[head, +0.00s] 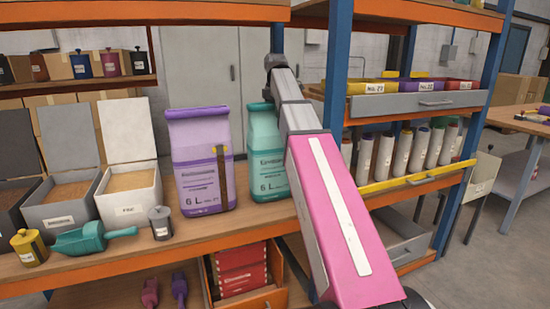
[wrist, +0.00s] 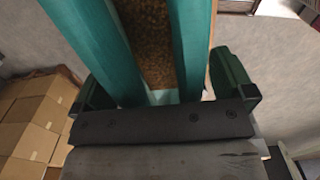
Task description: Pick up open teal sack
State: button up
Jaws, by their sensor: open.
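The open teal sack (head: 265,150) stands upright on the wooden shelf, labelled 6 L, its right side hidden by my arm. In the wrist view the teal sack (wrist: 192,50) is seen from above, its mouth open and brown grainy filling inside. My gripper (wrist: 163,90) is open, with one dark green finger on each side of the sack. I cannot tell whether the fingers touch it. In the head view my arm's end is above and behind the sack, and the fingers are not clearly visible.
A purple sack (head: 200,160) stands close on the left of the teal one. Farther left are a small grey canister (head: 160,223), a teal scoop (head: 92,237) and open bins of grain (head: 128,195). A blue post (head: 338,60) and a rack of bottles (head: 400,150) stand to the right.

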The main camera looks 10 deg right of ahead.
jog(key=shift+f, duration=0.15)
jog(key=c, duration=1.8)
